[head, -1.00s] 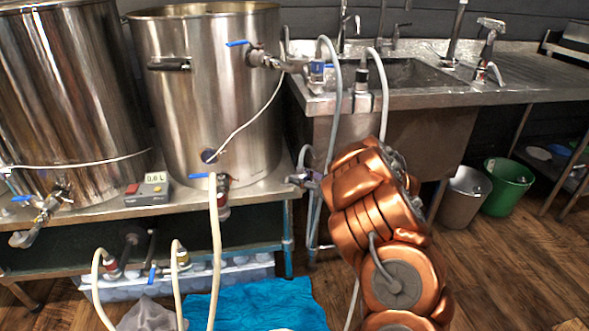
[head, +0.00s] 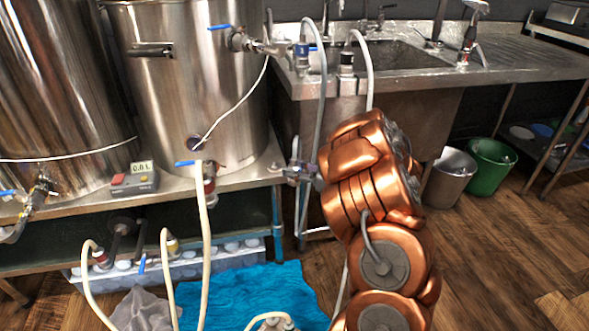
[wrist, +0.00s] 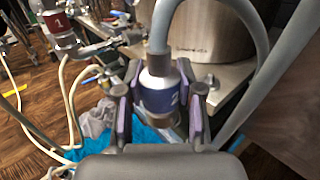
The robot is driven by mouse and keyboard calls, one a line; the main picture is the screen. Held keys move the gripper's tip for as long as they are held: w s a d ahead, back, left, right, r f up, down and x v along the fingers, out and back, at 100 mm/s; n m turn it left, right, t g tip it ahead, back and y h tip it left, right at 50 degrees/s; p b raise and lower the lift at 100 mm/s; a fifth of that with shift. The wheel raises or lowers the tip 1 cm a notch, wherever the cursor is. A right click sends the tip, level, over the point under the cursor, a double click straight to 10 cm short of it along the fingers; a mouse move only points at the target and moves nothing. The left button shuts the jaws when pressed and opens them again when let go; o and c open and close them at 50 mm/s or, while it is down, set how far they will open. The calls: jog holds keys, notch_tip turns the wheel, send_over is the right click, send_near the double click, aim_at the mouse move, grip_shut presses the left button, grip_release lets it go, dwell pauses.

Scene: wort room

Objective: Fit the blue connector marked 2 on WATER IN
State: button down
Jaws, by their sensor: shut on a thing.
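My gripper (wrist: 160,110) is shut around the blue connector (wrist: 160,92), which has a white band and part of a white mark, probably a 2. A grey hose (wrist: 180,20) rises from its top. A metal end shows below it; I cannot tell whether this is its own collar or a fitting under it. In the head view my gripper (head: 303,174) is small and partly hidden by my arm, just right of the steel bench's corner. No WATER IN label is readable.
A red connector (wrist: 62,22) marked 1 is upper left in the wrist view. Steel kettles (head: 190,90) stand on the bench. A sink (head: 400,70) is behind my arm. A blue cloth (head: 240,290) and pale hoses (head: 203,250) are low in front.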

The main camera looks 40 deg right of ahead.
aim_at(294, 159)
jog(key=shift+r+b, duration=0.65)
jog(key=shift+r, duration=1.55)
